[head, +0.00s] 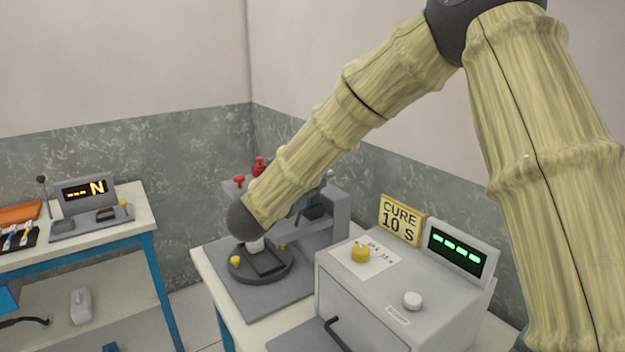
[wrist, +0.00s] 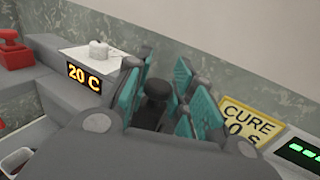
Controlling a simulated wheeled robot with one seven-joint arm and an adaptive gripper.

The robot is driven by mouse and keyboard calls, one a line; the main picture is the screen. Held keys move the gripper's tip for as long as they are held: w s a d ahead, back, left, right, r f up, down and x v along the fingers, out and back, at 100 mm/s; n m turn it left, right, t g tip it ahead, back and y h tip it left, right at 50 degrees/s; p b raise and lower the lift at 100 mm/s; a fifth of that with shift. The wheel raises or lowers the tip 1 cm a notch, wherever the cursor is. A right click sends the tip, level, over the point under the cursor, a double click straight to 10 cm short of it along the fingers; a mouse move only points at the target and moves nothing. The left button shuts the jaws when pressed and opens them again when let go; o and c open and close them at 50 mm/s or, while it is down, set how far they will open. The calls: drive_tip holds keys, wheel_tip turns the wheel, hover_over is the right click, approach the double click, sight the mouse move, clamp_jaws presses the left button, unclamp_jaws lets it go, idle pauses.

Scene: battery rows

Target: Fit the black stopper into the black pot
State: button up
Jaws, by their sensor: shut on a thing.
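In the wrist view my gripper (wrist: 165,80) has its teal-padded fingers closed around a black, knob-topped piece (wrist: 157,92), which looks like the black stopper. Its lower part is hidden by the gripper body. In the head view my forearm covers most of the gripper, so the stopper's height and tilt cannot be told there. I cannot pick out the black pot for certain in either view.
A dark round fixture (head: 262,266) lies below my wrist. Red-topped pieces (head: 258,166) and a 20 C display (wrist: 86,78) are nearby.

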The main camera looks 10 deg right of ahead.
drive_tip(key=shift+f+b, duration=1.85)
drive_tip(key=shift+b, duration=0.3)
drive_tip(key=o, duration=1.1)
drive_tip(key=shift+s+a, duration=0.1)
drive_tip(key=v, duration=1.1)
drive_tip(key=shift+s+a, duration=0.2)
drive_tip(key=shift+s, duration=0.05)
drive_tip(key=x, duration=1)
drive_tip(key=shift+w+d, duration=0.25)
drive_tip(key=shift+w, duration=0.05)
drive_tip(key=shift+w+d+r, duration=0.1)
drive_tip(key=shift+w+d, duration=0.35)
drive_tip(key=shift+r, duration=0.1)
